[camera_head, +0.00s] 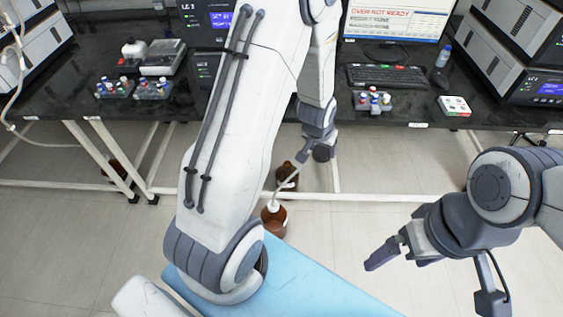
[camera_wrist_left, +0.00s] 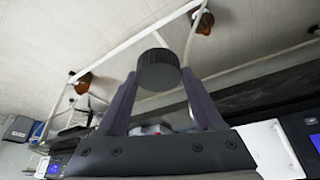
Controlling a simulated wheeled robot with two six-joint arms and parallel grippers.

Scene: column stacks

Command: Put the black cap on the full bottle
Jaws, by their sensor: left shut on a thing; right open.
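The black cap (camera_head: 322,153) is a round dark disc held at the end of my left arm, in front of the bench's lower edge. In the left wrist view the cap (camera_wrist_left: 158,72) is ribbed and sits between both fingertips. My left gripper (camera_head: 312,151) is shut on it. A brown bottle (camera_head: 273,222) stands low in front, with a pale top and a white tube reaching it. A second brown bottle (camera_head: 289,178) is just behind it, below the cap. I cannot tell which bottle is full. My right gripper (camera_head: 399,257) is open and empty at the right, away from the bottles.
A black bench (camera_head: 235,105) runs across the back, with a keyboard (camera_head: 388,77), monitor, instruments and vial racks (camera_head: 373,100). White frame legs and bars (camera_head: 400,197) stand below it. Another brown bottle (camera_head: 117,172) is under the bench at left. A blue surface (camera_head: 305,278) lies in front.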

